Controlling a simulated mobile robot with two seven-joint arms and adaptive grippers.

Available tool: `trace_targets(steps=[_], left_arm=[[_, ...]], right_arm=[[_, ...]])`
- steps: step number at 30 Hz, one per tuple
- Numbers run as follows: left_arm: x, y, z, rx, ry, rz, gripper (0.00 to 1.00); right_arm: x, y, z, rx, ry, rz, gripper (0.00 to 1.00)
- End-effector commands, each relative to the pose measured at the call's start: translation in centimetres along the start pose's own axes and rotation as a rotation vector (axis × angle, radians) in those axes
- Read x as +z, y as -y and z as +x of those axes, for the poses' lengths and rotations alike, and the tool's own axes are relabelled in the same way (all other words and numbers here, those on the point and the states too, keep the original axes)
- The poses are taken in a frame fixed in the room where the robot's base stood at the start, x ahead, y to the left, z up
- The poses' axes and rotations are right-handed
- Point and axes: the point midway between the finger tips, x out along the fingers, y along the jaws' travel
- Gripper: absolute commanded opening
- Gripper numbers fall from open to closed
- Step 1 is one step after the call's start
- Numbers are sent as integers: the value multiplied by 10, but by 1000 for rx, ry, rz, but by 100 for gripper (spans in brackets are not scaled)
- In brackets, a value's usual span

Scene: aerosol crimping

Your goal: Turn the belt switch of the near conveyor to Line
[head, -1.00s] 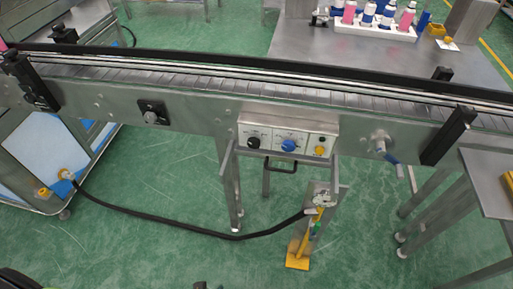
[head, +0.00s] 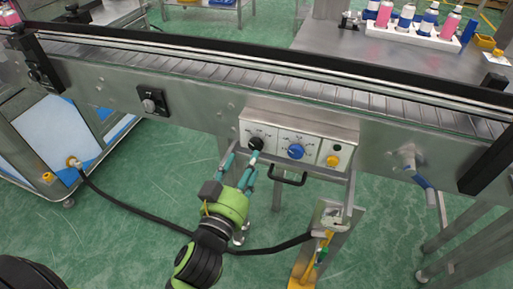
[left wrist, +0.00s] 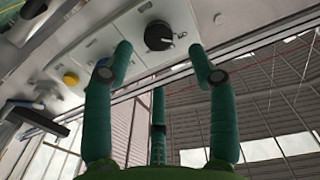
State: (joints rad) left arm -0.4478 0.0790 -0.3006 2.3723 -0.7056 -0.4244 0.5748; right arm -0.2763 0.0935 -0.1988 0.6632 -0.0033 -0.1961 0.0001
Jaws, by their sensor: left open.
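The near conveyor (head: 200,115) carries a control box (head: 345,130) on its side. The box has a black knob (head: 256,144), a blue knob (head: 295,151) and a yellow button (head: 333,160); their labels are too small to read. My left gripper (head: 241,158) is open in front of the black knob, fingers pointing up at the panel. In the left wrist view the black knob (left wrist: 158,36) shows between and beyond the open fingertips, apart from them. The yellow button (left wrist: 70,78) also shows there; a finger seems to cover the blue knob. My right gripper is out of view.
A black handle (head: 288,180) juts out below the box. A black side knob (head: 152,102) sits to the left and a blue-handled crank (head: 420,180) to the right. A black hose (head: 140,212) runs below. Bottles stand in a white rack (head: 412,37) behind the conveyor.

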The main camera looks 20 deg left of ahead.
Motion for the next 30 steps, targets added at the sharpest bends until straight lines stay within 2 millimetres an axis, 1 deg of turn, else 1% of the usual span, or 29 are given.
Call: trace_targets(steps=[6, 12, 16, 23, 24, 26, 27, 28, 30], left_arm=[[-2, 0, 32, 1, -2, 4, 58], [0, 0, 55, 1, 2, 3, 58], [1, 0, 61, 1, 3, 2, 58], [1, 0, 62, 1, 4, 2, 58], [1, 0, 62, 1, 4, 2, 50], [1, 0, 62, 1, 4, 2, 26], [1, 0, 62, 1, 4, 2, 10], [1, 0, 62, 1, 3, 2, 3], [1, 0, 62, 1, 2, 2, 2]], right_arm=[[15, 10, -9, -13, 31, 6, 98], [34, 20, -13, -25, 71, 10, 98], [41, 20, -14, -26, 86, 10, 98], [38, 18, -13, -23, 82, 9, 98], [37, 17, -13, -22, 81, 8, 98], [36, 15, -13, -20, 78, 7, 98], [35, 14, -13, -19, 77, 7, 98], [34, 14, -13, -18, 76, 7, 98], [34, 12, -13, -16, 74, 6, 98]])
